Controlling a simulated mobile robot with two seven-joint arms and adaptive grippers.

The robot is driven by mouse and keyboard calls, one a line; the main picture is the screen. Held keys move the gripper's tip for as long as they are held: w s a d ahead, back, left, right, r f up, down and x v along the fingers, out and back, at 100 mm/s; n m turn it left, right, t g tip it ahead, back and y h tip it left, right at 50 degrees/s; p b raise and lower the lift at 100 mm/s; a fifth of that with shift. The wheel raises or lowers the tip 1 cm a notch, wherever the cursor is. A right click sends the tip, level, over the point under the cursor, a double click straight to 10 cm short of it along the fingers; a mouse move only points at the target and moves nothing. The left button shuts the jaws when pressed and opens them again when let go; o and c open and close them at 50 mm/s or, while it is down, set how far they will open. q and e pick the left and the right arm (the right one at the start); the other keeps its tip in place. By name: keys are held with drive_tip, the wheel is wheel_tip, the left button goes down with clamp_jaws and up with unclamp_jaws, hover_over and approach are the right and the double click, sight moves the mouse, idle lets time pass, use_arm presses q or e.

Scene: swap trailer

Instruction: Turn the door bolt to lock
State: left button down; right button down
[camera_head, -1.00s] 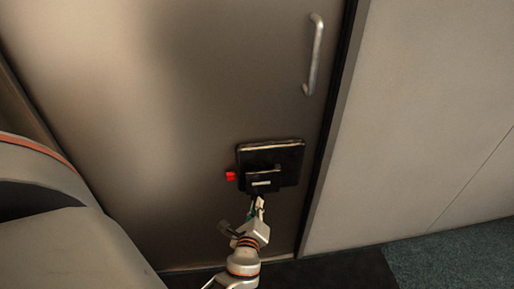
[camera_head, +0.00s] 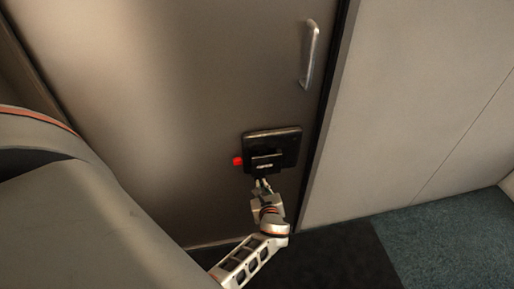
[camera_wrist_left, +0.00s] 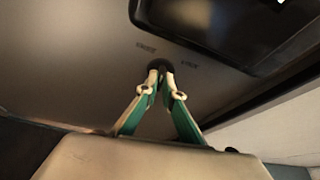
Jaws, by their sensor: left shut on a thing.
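The door (camera_head: 190,110) is a grey-brown panel, closed against its frame. A black box (camera_head: 285,143) with a red piece (camera_head: 238,160) at its left side is on the door's lower right; a large dark part (camera_wrist_left: 215,18) shows at the top of the left wrist view. The door bolt (camera_wrist_left: 160,65) shows there as a small dark round knob on the door, between two small labels too blurred to read. My left gripper (camera_head: 262,184) is just below the black box. In the wrist view its fingertips (camera_wrist_left: 160,74) are together on the bolt, partly covering it.
A metal pull handle (camera_head: 310,55) is higher on the door, near its right edge. A pale wall (camera_head: 410,120) stands right of the door frame. Dark floor (camera_head: 325,258) and blue-green carpet (camera_head: 445,240) lie below.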

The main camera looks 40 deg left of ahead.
use_arm(q)
drive_tip(key=m+g+y, duration=0.1)
drive_tip(key=m, duration=0.1)
drive_tip(key=m+g+y, duration=0.1)
drive_tip(key=m, duration=0.1)
drive_tip(key=m+g+y, duration=0.1)
drive_tip(key=m, duration=0.2)
drive_tip(key=shift+w+d+f+y+b, duration=0.2)
drive_tip(key=shift+w+y+b, duration=0.1)
drive_tip(key=shift+y, duration=0.1)
use_arm(e)
drive_tip(key=shift+w+a, duration=0.1)
use_arm(q)
drive_tip(key=shift+g, duration=0.3)
use_arm(e)
drive_tip(key=shift+r, duration=0.15)
use_arm(q)
drive_tip(key=shift+m, duration=0.3)
drive_tip(key=c, duration=2.2)
unclamp_jaws()
use_arm(e)
drive_tip(key=shift+f, duration=0.2)
use_arm(q)
drive_tip(key=shift+d, duration=0.15)
